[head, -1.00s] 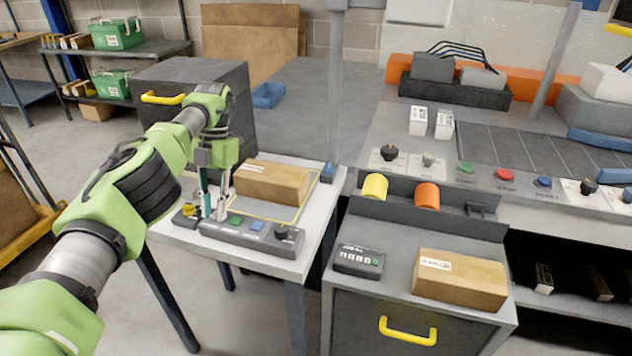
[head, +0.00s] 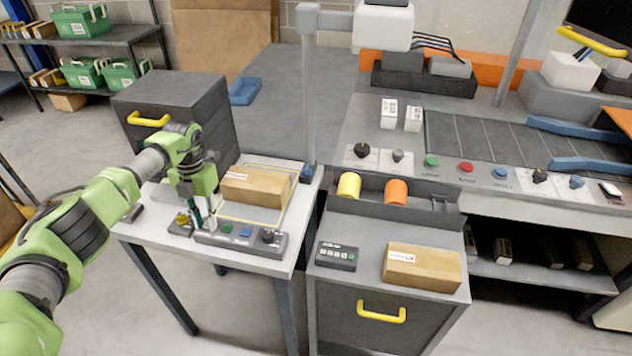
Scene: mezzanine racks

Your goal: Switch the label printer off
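No unit in the head view is legibly marked as the label printer. A grey control strip (head: 240,240) lies on the front edge of the small white table (head: 262,266). It carries a green button (head: 220,230), a blue button (head: 245,231) and a black knob (head: 268,235). A separate yellow knob (head: 183,220) sits on a small dark base at the strip's left. My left gripper (head: 204,217) points down between the yellow knob and the green button. Its fingers hide the strip's left end; I cannot tell whether they touch anything or how far apart they are. My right gripper is out of view.
A cardboard box (head: 256,187) lies on the table behind the strip, near a grey post (head: 308,110). A black keypad box (head: 336,256) and another carton (head: 422,267) rest on the cabinet at right. The bench behind has several buttons and knobs, including a red button (head: 466,167).

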